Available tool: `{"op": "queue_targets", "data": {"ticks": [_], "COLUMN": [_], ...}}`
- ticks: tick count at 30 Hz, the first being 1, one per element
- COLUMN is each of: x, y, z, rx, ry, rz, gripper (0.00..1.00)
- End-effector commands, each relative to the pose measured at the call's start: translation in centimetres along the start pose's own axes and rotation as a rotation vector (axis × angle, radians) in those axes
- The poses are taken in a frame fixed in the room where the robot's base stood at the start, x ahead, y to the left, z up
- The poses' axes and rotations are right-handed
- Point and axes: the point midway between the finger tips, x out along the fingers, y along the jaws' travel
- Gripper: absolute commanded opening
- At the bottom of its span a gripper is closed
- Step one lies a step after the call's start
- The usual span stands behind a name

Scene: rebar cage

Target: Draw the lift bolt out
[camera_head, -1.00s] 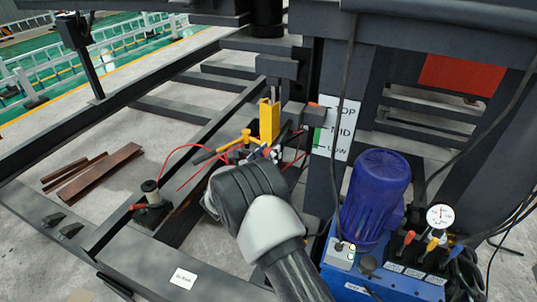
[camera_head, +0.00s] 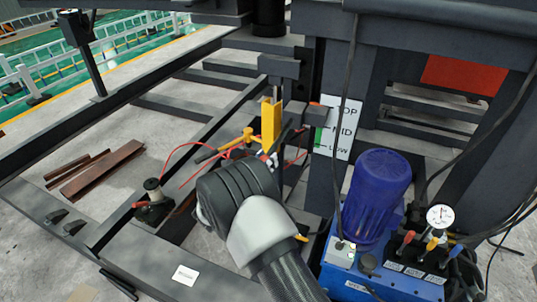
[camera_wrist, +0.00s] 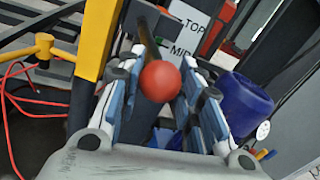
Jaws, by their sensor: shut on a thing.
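In the wrist view a round red knob (camera_wrist: 160,82) sits between the two fingers of my gripper (camera_wrist: 160,70). A dark rod (camera_wrist: 148,42) runs away from behind the knob toward the level sign. I take the knob and rod to be the lift bolt. My gripper is shut on it; the exact contact is partly hidden. In the head view my gripper (camera_head: 278,152) is just right of and below the yellow upright (camera_head: 271,122), in front of the dark post. My own wrist hides the knob there. How deep the rod sits in the frame cannot be seen.
A TOP/MID/LOW sign (camera_head: 345,128) is on the post. A blue motor (camera_head: 375,195) and blue pump unit (camera_head: 385,270) with levers and gauge stand close at right. Red hoses (camera_head: 185,155) and a small jack (camera_head: 154,205) lie left. Rusty bars (camera_head: 100,175) lie on open floor.

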Motion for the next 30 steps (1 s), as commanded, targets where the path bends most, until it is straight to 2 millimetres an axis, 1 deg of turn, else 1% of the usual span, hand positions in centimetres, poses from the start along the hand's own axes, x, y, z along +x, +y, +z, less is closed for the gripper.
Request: {"op": "queue_targets", "data": {"ticks": [1, 8, 9, 17, 18, 26, 30], "x": [-0.37, -0.4, -0.41, -0.31, -0.3, -0.28, -0.98], "y": [-0.06, -0.06, -0.06, -0.05, -0.05, -0.04, 0.02], "z": [-0.05, -0.2, -0.22, -0.14, -0.13, -0.08, -0.08], "rx": [-0.002, -0.004, -0.004, -0.003, -0.003, -0.002, -0.003], "ry": [-0.001, 0.0, 0.0, -0.001, -0.001, -0.001, -0.001], "rz": [-0.001, -0.001, -0.002, -0.001, -0.001, -0.001, 0.001], "gripper": [0.0, 0.0, 0.35, 0.52, 0.54, 0.54, 0.54]}}
